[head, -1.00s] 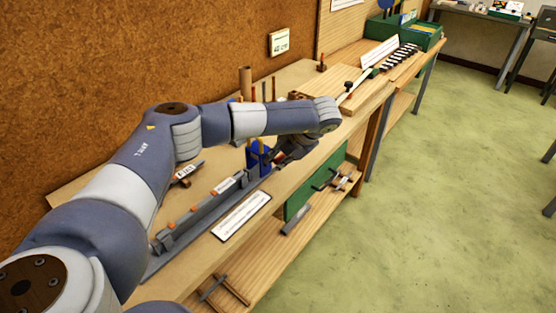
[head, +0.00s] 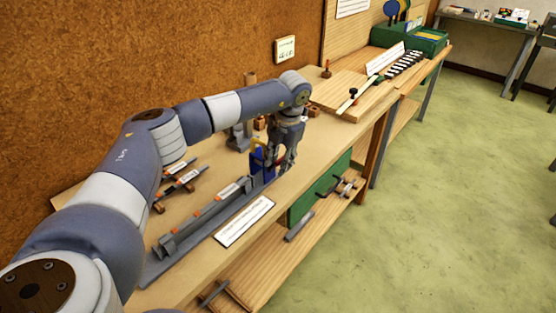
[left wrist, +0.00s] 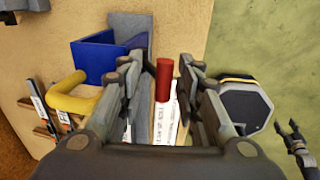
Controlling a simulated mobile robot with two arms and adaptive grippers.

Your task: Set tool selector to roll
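My left gripper (head: 284,166) points down beside a blue box-shaped part (head: 262,164) at the far end of a long grey rail (head: 205,218) with orange marks and a small white label. In the left wrist view my left gripper (left wrist: 162,72) is open, its fingers either side of a red cylinder (left wrist: 164,82); I cannot tell whether they touch it. The blue part (left wrist: 93,60) and a yellow curved handle (left wrist: 72,98) lie to the left of the fingers. No selector lettering is readable. What looks like my right gripper (left wrist: 294,140) shows at the right edge.
A white text card (head: 244,222) lies along the front of the bench (head: 310,160). Small labelled tools (head: 178,180) lie behind the rail. A wooden board (head: 350,95) and a green bin (head: 425,42) are farther along.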

